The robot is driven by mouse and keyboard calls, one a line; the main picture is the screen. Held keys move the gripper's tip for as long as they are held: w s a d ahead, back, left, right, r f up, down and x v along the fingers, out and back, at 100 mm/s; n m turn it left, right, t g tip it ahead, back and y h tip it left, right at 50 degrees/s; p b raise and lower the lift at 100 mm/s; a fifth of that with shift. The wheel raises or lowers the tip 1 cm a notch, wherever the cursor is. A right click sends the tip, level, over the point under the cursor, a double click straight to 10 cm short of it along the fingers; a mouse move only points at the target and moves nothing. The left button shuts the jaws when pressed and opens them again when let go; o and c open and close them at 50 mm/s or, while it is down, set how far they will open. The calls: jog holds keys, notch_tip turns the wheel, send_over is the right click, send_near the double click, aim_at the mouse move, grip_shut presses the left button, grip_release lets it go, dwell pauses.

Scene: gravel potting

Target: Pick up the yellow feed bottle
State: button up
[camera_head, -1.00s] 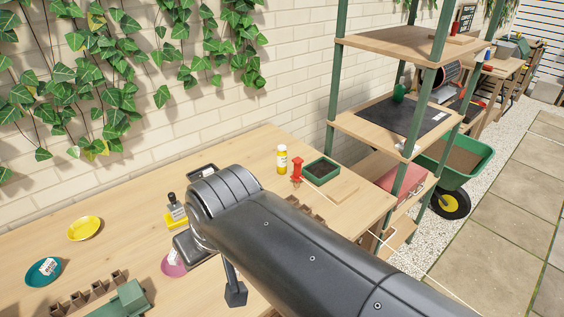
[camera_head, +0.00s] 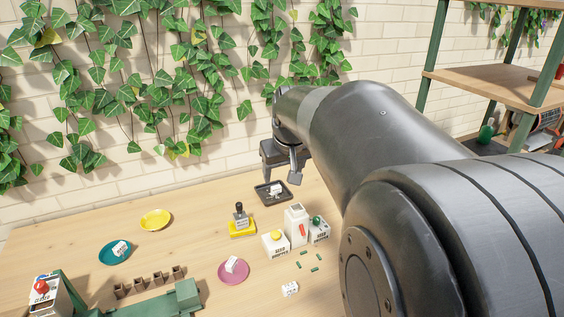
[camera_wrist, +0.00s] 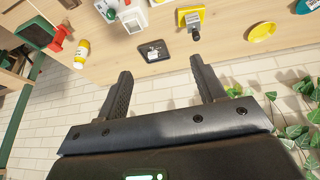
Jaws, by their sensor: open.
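The yellow feed bottle (camera_wrist: 81,54), with a yellow body and a pale label, shows at the upper left of the wrist view on the wooden table. My arm hides it in the head view. My gripper (camera_wrist: 160,70) is open and empty, its two black fingers apart. The bottle lies outside the fingers, to their left in the wrist view and well apart from them. In the head view my gripper (camera_head: 282,170) hangs near the wall, above the back of the table by a small black tray (camera_head: 271,202).
A red object (camera_wrist: 58,39) and a green tray (camera_wrist: 36,20) are beside the bottle. White dispensers (camera_head: 297,238), a yellow-based stamp (camera_head: 242,231) and pink (camera_head: 233,279), teal (camera_head: 108,256) and yellow (camera_head: 155,222) saucers stand on the table. The ivy-covered wall (camera_head: 215,150) is close behind my gripper.

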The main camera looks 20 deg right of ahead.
jog(key=w+d+f, duration=0.4)
jog(key=w+d, duration=0.2)
jog(key=d, duration=0.3)
jog(key=w+d+f, duration=0.3)
jog(key=w+d, duration=0.3)
jog(key=d, duration=0.3)
jog(key=shift+m, duration=0.8)
jog(key=w+d+f, duration=0.1)
jog(key=d+f, duration=0.4)
jog(key=d, duration=0.1)
jog(key=w+d+f, duration=0.2)
jog(key=d+f, duration=0.4)
jog(key=w+d+f, duration=0.1)
jog(key=d+f, duration=0.5)
jog(key=shift+w+d, duration=0.1)
jog(key=shift+w, duration=0.05)
jog(key=shift+s+d+x, duration=0.1)
jog(key=shift+x, duration=0.75)
jog(key=shift+s+d+x, duration=0.1)
jog(key=shift+x, duration=0.75)
jog(key=shift+s+d+x, duration=0.1)
jog(key=shift+d+x, duration=0.05)
jog(key=shift+x, duration=0.7)
jog(key=shift+f, duration=0.1)
jog(key=shift+c, duration=0.4)
jog(key=c, duration=1.1)
